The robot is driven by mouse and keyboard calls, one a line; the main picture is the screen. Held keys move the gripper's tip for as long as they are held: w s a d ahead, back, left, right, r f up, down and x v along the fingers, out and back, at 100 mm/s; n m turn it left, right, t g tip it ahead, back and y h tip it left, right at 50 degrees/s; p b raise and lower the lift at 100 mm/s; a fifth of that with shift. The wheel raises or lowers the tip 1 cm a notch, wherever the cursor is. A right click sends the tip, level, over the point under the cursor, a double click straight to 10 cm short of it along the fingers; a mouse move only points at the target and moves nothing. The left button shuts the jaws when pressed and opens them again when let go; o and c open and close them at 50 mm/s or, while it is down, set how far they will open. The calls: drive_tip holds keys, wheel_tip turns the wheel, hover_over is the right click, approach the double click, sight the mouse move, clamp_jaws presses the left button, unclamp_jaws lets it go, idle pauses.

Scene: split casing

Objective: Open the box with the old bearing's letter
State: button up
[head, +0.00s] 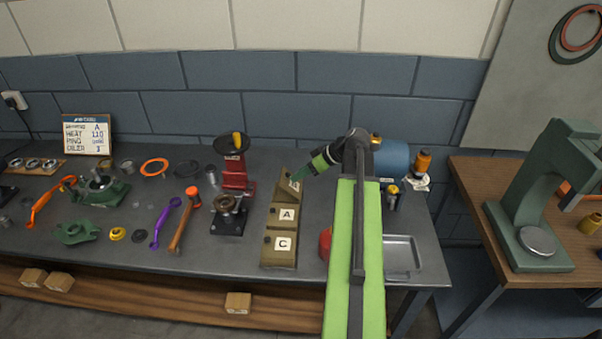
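Three olive-tan boxes stand in a column on the grey bench. The middle box (273,224) has a white label with the letter A, and the nearest box (270,257) has the letter C. The farthest box (279,188) has a label partly covered by my gripper, so its letter is unclear. My gripper (296,178) is at that farthest box, over or against its label. Whether its fingers are apart cannot be made out. A ring-shaped part, perhaps a bearing (228,203), sits on a dark stand; no letter is readable on it.
A red press (235,168) stands left of the boxes. A hammer (186,218) and green casing parts (77,231) lie further left. A metal tray (404,256) is right of my arm.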

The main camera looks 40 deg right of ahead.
drive_tip(key=shift+s+a+r, duration=0.1)
drive_tip(key=shift+a+r, duration=0.05)
drive_tip(key=p+v, duration=1.2)
drive_tip(key=v, duration=0.5)
drive_tip(key=shift+r, duration=0.1)
